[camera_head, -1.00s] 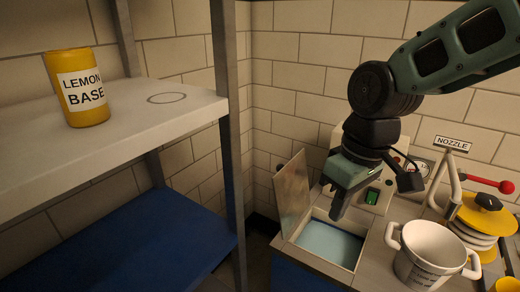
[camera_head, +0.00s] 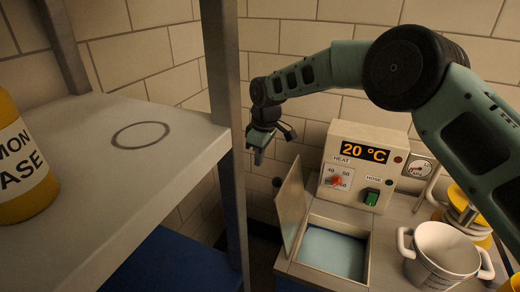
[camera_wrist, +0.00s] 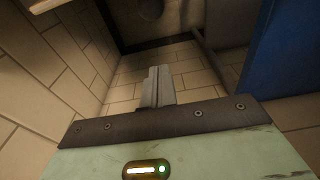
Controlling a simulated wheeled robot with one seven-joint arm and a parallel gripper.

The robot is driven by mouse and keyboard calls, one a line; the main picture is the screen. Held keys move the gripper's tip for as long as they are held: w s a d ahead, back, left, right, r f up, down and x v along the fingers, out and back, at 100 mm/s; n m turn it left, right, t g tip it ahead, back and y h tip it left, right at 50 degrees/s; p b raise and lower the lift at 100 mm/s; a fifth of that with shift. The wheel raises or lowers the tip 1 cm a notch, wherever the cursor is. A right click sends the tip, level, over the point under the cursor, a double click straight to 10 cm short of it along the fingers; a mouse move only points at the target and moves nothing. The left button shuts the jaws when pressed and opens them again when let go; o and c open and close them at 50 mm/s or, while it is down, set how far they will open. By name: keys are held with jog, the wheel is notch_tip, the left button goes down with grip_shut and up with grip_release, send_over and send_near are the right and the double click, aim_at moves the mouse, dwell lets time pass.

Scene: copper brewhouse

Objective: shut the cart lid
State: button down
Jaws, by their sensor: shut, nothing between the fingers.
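The cart lid (camera_head: 291,205) is a thin grey metal panel standing up, tilted a little outward, at the left edge of the cart's opening. The cart (camera_head: 372,262) has a rectangular well with a pale blue inside (camera_head: 331,250), uncovered. My gripper (camera_head: 259,158) is shut and empty, pointing down, above and to the left of the lid, near the shelf post. It appears apart from the lid. In the wrist view its closed fingers (camera_wrist: 157,88) show over the tiled floor; the lid is not recognisable there.
A control box (camera_head: 360,165) reading 20 °C stands behind the well. A white two-handled pot (camera_head: 442,253) is to the right. A shelf with a grey post (camera_head: 225,130) and a yellow lemon base tin (camera_head: 22,165) is at left. A narrow gap separates shelf and cart.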

jog(key=d+f+p, duration=0.2)
jog(key=f, duration=0.1)
jog(key=s+d+f, duration=0.1)
jog(key=shift+f+p, duration=0.4)
jog(key=shift+d, duration=0.15)
